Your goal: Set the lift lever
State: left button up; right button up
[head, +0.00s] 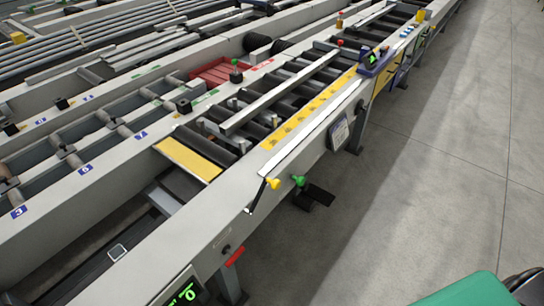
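Several levers show on the machine in the head view, and I cannot tell by any label which is the lift lever. A yellow-knobbed lever (272,183) sits on the near side rail, beside a green-knobbed lever (298,181). A red handle (235,255) is lower on the same side, nearer to me. Neither of my grippers is in view.
The long grey side rail (200,215) runs diagonally along the roller table. A green digital display (183,294) is at the bottom. A blue unit (375,60) sits farther along the rail. Grey floor (430,150) on the right is clear; a teal shape (468,291) fills the lower right.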

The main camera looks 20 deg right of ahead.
aim_at(301, 181)
jog(key=z, duration=0.85)
